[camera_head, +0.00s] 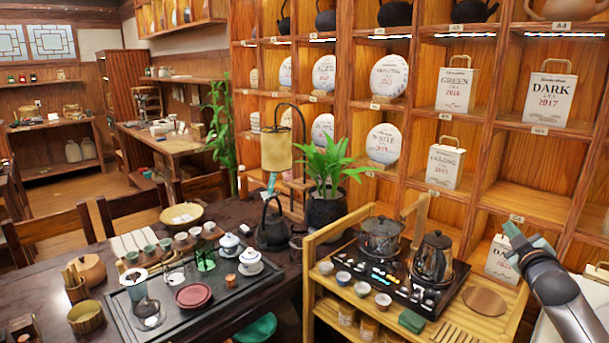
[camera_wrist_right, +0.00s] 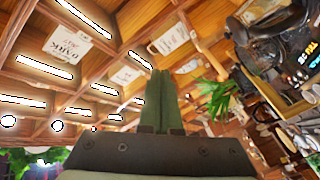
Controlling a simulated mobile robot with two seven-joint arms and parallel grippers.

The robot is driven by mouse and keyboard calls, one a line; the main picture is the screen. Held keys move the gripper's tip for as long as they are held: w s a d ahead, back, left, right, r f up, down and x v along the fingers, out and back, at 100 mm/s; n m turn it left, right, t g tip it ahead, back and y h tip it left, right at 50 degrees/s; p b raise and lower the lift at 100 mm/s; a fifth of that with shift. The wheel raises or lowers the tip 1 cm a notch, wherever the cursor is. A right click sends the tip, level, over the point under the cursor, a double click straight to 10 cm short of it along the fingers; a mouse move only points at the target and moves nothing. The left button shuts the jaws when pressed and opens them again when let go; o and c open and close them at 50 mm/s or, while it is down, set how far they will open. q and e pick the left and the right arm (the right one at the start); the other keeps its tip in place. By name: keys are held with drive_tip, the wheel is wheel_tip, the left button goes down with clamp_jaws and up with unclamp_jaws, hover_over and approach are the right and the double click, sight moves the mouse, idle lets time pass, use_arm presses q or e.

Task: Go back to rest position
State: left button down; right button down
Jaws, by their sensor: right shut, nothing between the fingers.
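My right arm (camera_head: 558,290) comes in from the lower right corner of the head view. My right gripper (camera_head: 511,229) is at its upper end, raised in front of the shelf wall and to the right of the wooden cart. In the right wrist view, the fingers of the right gripper (camera_wrist_right: 165,72) are together with nothing between them. No object hangs from it. My left gripper and left arm do not show in either view.
The cart (camera_head: 310,265) holds a black hob, a pot (camera_head: 380,236) and a kettle (camera_head: 433,258). Packaged tea boxes, including a DARK 2017 box (camera_head: 548,98), stand on the shelves. The dark table (camera_head: 275,292) carries a tea tray and cups. A plant (camera_head: 328,168) stands between.

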drive_tip(key=s+a+f+g+y, duration=0.1)
drive_tip(key=s+a+f+y, duration=0.1)
drive_tip(key=s+a+f, duration=0.5)
drive_tip(key=a+f+m+g+y, duration=0.1)
drive_tip(key=a+f, duration=0.4)
drive_tip(key=f, duration=0.5)
drive_tip(key=s+a+f+g+y, duration=0.1)
drive_tip(key=s+a+f+y, duration=0.1)
drive_tip(key=s+a+f, duration=0.5)
drive_tip(key=s+a+f+m+g+y, duration=0.1)
drive_tip(key=s+a+f, duration=0.3)
drive_tip(key=s, duration=0.3)
drive_tip(key=s+a+f+m+g+y, duration=0.1)
drive_tip(key=s+a+f+g, duration=0.1)
drive_tip(key=s+a+f, duration=0.3)
drive_tip(key=s+a+f+g+y, duration=0.1)
drive_tip(key=s+a+f, duration=0.4)
drive_tip(key=s, duration=0.6)
drive_tip(key=shift+s+a+f+m+g, duration=0.2)
drive_tip(key=shift+a+m+g, duration=0.15)
drive_tip(key=shift+a, duration=0.6)
